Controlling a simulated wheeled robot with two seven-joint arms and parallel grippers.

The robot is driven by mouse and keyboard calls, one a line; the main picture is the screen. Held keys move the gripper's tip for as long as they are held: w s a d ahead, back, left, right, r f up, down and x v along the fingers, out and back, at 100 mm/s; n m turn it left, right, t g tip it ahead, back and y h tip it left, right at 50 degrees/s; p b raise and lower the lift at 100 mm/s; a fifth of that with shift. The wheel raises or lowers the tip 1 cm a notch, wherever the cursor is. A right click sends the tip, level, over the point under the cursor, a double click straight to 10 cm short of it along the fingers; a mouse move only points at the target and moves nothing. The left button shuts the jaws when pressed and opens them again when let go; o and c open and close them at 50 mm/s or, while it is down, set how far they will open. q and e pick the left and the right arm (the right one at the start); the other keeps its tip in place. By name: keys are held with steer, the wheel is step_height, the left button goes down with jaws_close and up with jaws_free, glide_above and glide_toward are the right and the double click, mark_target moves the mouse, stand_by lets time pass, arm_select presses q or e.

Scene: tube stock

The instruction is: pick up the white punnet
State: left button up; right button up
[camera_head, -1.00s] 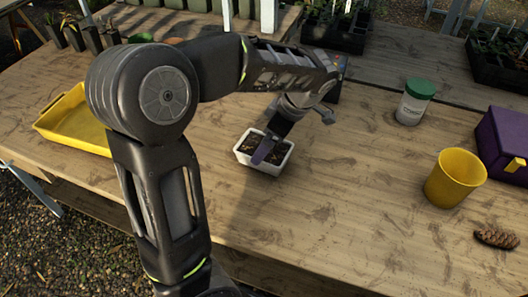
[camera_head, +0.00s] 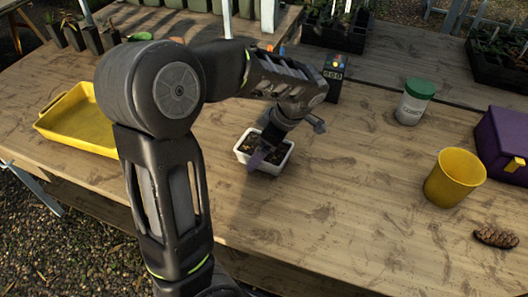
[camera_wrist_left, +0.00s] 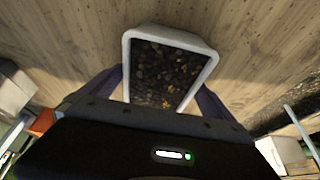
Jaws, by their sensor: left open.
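The white punnet (camera_head: 285,163), filled with dark soil, stands upright on the wooden table near the middle of the head view. Its white rim also shows in the left wrist view (camera_wrist_left: 213,62). My left gripper (camera_head: 262,155) is open and over the punnet. In the wrist view its purple fingers lie on either side of the punnet's near part, and the gripper body hides the near end. I cannot tell whether the fingers touch the walls. My right gripper is not in view.
A yellow tray (camera_head: 75,140) lies at the left. A dark device with a display (camera_head: 333,80) stands behind my wrist. A green-lidded jar (camera_head: 413,104), yellow pot (camera_head: 453,180), purple box (camera_head: 500,140) and pine cone (camera_head: 496,238) are at the right. The table before the punnet is clear.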

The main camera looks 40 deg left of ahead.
arm_select(q)
steer(key=shift+f+b, duration=0.25)
steer(key=shift+b, duration=0.15)
stand_by(0.5)
steer(key=c, duration=1.6)
steer(key=shift+o, duration=0.2)
steer(key=shift+r+p, duration=0.5)
steer(key=shift+r, duration=0.15)
step_height(320, 180, up, 9)
steer(key=shift+r, duration=0.1)
